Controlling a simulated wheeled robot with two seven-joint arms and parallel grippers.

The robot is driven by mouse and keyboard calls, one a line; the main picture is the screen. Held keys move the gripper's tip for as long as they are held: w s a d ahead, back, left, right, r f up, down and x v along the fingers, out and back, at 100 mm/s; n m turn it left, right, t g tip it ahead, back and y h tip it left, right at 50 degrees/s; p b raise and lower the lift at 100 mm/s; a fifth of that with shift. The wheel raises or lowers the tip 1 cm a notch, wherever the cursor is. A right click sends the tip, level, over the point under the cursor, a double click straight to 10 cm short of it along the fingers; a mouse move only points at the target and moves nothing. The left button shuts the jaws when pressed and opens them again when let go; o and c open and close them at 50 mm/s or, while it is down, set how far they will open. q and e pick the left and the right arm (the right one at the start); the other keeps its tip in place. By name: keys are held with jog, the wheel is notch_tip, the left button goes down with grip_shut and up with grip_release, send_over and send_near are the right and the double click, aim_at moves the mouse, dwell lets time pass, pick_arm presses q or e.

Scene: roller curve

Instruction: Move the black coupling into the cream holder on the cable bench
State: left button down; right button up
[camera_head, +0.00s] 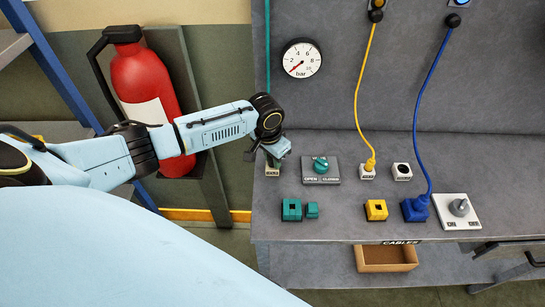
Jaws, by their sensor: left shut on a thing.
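My left gripper (274,149) hangs at the left end of the grey bench, shut and pointing down. What is between its fingers is mostly hidden, and I cannot make out the black coupling clearly. A teal cable (267,45) hangs from above and disappears behind the gripper's wrist. Directly below the gripper is a small pale labelled block (272,171), partly covered by it. A cream holder (402,172) with a dark round centre stands further right; I cannot tell whether that centre is a hole or a part. My right gripper is not in view.
A yellow cable (358,90) ends in another pale holder (367,172). A blue cable (420,110) ends at a blue block (415,209). A knob plate (321,170), teal blocks (291,210) and a yellow block (376,210) stand nearby. A fire extinguisher (140,75) is behind my arm.

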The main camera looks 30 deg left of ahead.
pick_arm(q)
jog(key=shift+s+f, duration=0.15)
jog(key=shift+f, duration=0.15)
